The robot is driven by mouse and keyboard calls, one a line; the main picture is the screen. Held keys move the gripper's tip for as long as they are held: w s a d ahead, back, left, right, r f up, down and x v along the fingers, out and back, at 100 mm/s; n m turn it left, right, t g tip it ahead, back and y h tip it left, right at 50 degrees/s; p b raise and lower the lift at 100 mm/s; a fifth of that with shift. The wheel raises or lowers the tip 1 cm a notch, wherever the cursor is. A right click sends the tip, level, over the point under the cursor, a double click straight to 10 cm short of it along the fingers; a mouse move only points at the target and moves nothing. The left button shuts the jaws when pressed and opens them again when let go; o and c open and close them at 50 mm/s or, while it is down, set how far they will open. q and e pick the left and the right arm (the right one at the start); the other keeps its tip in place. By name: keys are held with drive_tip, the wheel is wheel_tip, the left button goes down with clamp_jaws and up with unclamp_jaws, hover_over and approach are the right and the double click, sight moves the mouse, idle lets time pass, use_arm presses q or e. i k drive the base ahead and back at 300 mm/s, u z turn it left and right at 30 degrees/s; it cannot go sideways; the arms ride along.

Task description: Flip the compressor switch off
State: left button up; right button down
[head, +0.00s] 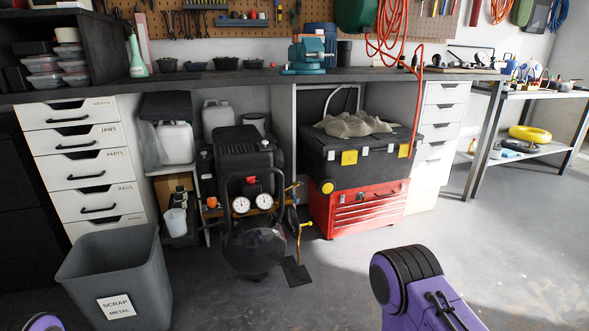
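The compressor (243,150) stands on the floor under the workbench, in the middle of the head view. It is black, with a ribbed motor cover, a hooped handle and a rounded tank end. Two round white gauges (241,205) sit on its front. A small red part (251,180), which looks like the switch, sits just above and between the gauges; its position is too small to tell. Purple and black parts of my arms show at the bottom right and bottom left corner, well apart from the compressor. Neither gripper's fingers are in view.
A grey scrap metal bin (118,270) stands at the front left. A red toolbox (355,208) with a black case (360,155) on top stands right of the compressor. An orange hose (417,95) hangs down beside it. The floor (310,285) in front is mostly clear.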

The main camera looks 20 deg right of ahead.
sight(250, 180)
drive_tip(key=z, duration=0.25)
drive_tip(key=i, duration=0.85)
drive_tip(key=u, duration=0.25)
